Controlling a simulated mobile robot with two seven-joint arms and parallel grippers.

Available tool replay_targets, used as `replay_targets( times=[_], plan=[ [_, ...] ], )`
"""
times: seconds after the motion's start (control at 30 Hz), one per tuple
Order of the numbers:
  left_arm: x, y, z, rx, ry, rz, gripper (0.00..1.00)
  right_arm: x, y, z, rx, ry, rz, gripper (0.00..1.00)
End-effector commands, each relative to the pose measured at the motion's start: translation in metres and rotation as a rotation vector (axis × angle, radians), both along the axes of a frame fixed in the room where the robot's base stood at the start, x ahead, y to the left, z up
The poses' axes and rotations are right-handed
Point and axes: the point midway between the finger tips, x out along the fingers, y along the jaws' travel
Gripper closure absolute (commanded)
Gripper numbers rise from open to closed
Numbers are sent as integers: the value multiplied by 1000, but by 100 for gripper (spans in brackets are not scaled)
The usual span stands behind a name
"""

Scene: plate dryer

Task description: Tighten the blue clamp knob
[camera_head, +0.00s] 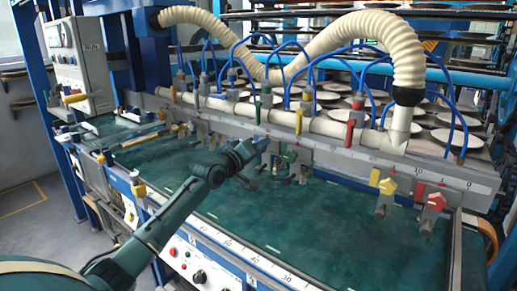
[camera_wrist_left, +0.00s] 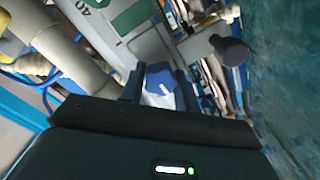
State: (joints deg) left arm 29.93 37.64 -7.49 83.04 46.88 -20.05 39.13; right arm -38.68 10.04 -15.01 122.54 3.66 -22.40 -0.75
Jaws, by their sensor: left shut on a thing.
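The blue clamp knob (camera_wrist_left: 160,79) sits between the two fingers of my left gripper (camera_wrist_left: 160,90) in the left wrist view. The fingers are shut on it, with a pale part showing just below the blue. In the head view my left arm reaches from the lower left over the green table, and my left gripper (camera_head: 254,151) is at the clamp row on the grey rail. There the gripper mostly hides the knob, and its turn angle cannot be told. My right gripper is not in view.
A ruled grey rail (camera_head: 335,158) crosses the table, carrying a red clamp (camera_head: 434,202), yellow clamps (camera_head: 387,186) and a green clamp (camera_head: 290,153). A cream hose (camera_head: 330,38) and blue tubes arch above. The green table surface (camera_head: 330,230) is clear in front.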

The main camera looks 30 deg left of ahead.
Motion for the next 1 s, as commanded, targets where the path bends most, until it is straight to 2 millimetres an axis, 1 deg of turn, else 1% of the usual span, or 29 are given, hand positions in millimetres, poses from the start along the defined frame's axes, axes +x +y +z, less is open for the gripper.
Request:
replay_targets(
  times=[0.23, 0.63, 0.67, 0.9, 1.0],
  plan=[
    [0, 1, 1, 44, -3, 1, 91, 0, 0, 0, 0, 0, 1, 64],
    [0, 1, 1, 49, -5, 1, 91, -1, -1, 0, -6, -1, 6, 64],
    [0, 1, 1, 49, -5, 1, 66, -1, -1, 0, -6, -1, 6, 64],
    [0, 0, 1, 46, -4, 1, 47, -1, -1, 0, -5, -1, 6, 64],
    [0, 0, 1, 46, -4, 1, 47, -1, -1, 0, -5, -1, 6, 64]
  ],
)
